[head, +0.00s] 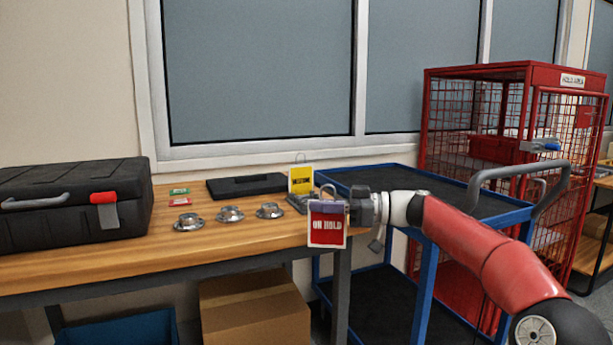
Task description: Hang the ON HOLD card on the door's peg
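The ON HOLD card (327,231) is a red and white tag with a wire loop at its top. It hangs upright in the air before the right end of the wooden bench. My gripper (344,209) reaches in from the right and is shut on the card's upper part; the fingers are partly hidden. The red mesh cage (475,72) stands at the right, with a HOLD AREA sign on top. I cannot make out the peg.
The wooden bench (230,245) holds a black case (70,205), several metal flanges (229,214), a yellow card (301,179) and a black flat box (246,186). A blue trolley (424,262) with a grey handle stands between the bench and the cage. A cardboard box (253,312) is below.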

